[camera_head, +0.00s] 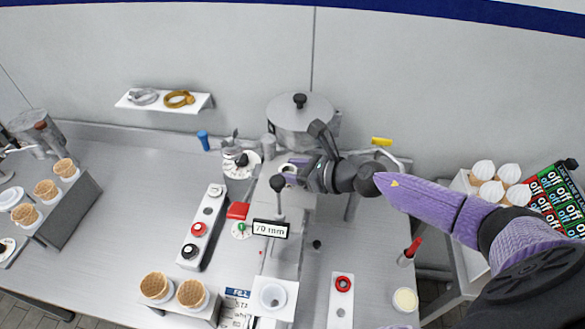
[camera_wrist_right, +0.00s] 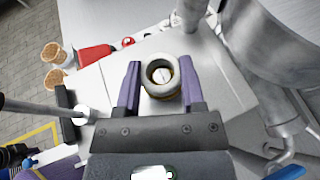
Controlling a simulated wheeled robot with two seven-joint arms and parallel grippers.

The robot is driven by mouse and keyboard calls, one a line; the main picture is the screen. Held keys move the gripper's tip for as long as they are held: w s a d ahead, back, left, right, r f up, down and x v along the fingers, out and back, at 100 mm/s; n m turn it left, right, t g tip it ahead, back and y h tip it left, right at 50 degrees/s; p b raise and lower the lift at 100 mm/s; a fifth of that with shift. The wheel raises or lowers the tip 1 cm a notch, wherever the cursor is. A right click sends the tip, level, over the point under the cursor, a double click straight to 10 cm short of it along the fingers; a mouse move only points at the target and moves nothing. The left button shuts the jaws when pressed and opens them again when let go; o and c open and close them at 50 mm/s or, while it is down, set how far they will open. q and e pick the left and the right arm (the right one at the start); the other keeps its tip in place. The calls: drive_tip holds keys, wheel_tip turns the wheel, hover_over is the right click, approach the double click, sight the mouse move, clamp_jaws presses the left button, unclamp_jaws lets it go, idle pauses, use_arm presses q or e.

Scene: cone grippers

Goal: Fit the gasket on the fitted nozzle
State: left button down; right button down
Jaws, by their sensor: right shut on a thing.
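My right gripper (camera_head: 305,173) reaches in from the right over the grey machine in the middle of the bench. In the right wrist view its two purple fingers (camera_wrist_right: 161,82) are on either side of a thick grey ring (camera_wrist_right: 160,65) and shut on it. A dark opening shows inside the ring, with a bright part in it and a gold-coloured edge below. I cannot tell whether the ring is seated on a nozzle or only over it. A red ring (camera_head: 343,281) lies on a white plate at the front. My left gripper is not in view.
A lidded steel pot (camera_head: 302,118) stands behind the gripper. A white rack (camera_head: 203,213) with round pieces lies to the left. A "70 mm" sign (camera_head: 270,229) stands in front. Cones in a holder (camera_head: 176,313) are at the front.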

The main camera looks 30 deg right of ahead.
drive_tip(key=c, duration=0.6)
unclamp_jaws()
drive_tip(key=shift+f, duration=0.15)
drive_tip(key=shift+c, duration=0.2)
drive_tip(key=o, duration=0.5)
drive_tip(key=shift+o, duration=0.2)
drive_tip(key=b+v, duration=0.1)
drive_tip(key=v, duration=0.9)
drive_tip(key=shift+b, duration=0.35)
